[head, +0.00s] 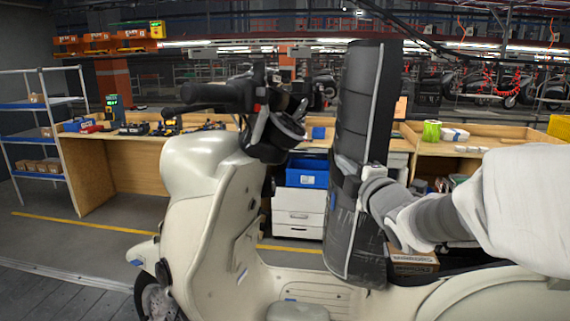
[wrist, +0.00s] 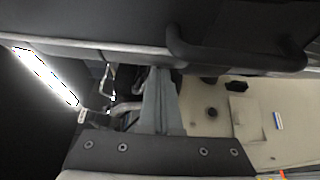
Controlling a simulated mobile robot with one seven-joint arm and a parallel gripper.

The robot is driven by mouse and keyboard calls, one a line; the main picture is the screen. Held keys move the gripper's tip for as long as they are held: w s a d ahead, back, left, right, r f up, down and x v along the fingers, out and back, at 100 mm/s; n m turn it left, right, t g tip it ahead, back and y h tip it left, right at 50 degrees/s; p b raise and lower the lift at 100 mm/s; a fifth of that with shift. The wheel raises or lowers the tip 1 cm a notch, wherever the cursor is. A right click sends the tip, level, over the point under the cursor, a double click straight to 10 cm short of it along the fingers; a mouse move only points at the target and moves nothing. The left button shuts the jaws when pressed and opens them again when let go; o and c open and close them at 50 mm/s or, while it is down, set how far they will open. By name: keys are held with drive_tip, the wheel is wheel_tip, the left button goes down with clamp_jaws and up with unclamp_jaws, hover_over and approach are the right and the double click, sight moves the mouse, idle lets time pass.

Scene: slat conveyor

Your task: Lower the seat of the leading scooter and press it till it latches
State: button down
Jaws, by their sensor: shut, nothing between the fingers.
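The cream scooter (head: 205,200) stands across the head view with its handlebar at the left. Its long black seat (head: 362,105) is raised and stands nearly upright, leaning slightly. My arm comes in from the right, and my dark gripper (head: 343,178) is at the middle of the seat; whether it touches is unclear. In the wrist view my gripper (wrist: 158,75) is shut and empty, its fingers reaching up to the pale-edged dark seat (wrist: 110,22). A black bar-shaped handle (wrist: 235,55) shows on the seat to the right of the fingers. The latch cannot be made out.
Behind the scooter is a wooden workbench (head: 120,143) with tools, a blue bin (head: 307,172) and white drawers (head: 298,212). A shelf rack (head: 40,130) stands at the left. A slatted floor (head: 50,297) shows at lower left. More scooters (head: 500,85) stand at the back right.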

drive_tip(key=shift+w+a+p, duration=0.2)
drive_tip(key=shift+w, duration=0.7)
drive_tip(key=shift+w+a+p, duration=0.15)
drive_tip(key=shift+w+p, duration=0.05)
drive_tip(key=shift+w, duration=0.75)
drive_tip(key=shift+w+a+p, duration=0.2)
drive_tip(key=shift+w, duration=0.7)
drive_tip(key=shift+d+r, duration=0.1)
